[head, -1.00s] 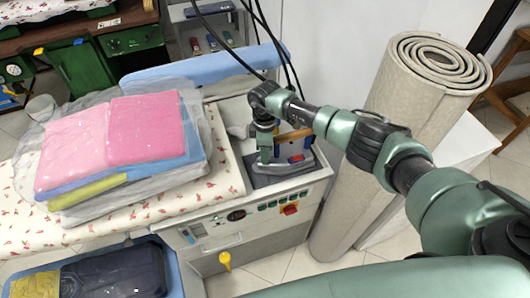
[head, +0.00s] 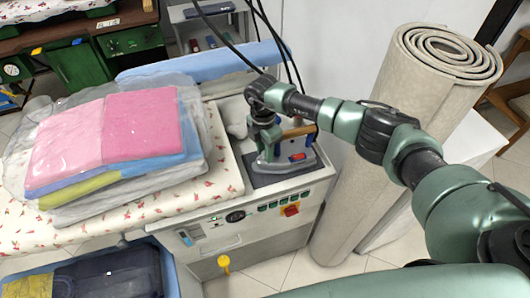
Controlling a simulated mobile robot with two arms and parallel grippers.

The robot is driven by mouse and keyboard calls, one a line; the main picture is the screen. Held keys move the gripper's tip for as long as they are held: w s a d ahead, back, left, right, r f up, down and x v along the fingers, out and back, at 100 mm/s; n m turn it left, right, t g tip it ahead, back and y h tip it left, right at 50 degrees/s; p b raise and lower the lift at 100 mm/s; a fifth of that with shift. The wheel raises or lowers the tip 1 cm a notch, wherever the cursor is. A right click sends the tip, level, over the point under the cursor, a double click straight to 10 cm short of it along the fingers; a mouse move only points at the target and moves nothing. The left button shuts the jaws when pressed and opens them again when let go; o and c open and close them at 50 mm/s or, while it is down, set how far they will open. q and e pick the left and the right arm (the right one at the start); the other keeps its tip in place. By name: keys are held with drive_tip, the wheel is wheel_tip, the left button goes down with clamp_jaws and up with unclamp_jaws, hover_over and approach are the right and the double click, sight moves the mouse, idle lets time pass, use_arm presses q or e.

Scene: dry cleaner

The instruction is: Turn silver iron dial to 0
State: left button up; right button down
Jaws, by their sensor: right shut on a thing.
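The silver iron (head: 288,162) stands on a dark rest pad (head: 262,178) at the right end of the ironing station. It has a wooden handle (head: 299,131) and a red and blue part on its side. My right gripper (head: 266,150) reaches down over the left part of the iron, its fingers pointing down. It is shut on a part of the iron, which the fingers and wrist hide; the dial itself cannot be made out. My left gripper is not in view.
A plastic-wrapped stack of folded cloths (head: 118,145) lies on the flowered ironing board (head: 225,165) to the left. A large rolled carpet (head: 405,130) stands at the right. Dark cables hang behind the iron. The station's front panel (head: 245,215) carries several buttons.

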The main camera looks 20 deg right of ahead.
drive_tip(key=shift+w+n, duration=0.1)
drive_tip(key=shift+n, duration=0.2)
drive_tip(key=shift+r, duration=0.1)
drive_tip(key=c, duration=1.1)
unclamp_jaws()
wheel_tip(320, 180, up, 7)
drive_tip(key=shift+w+f+b, duration=0.1)
drive_tip(key=shift+f+b, duration=0.05)
drive_tip(key=shift+b, duration=1.05)
drive_tip(key=shift+a+r, duration=0.1)
drive_tip(key=shift+r, duration=0.4)
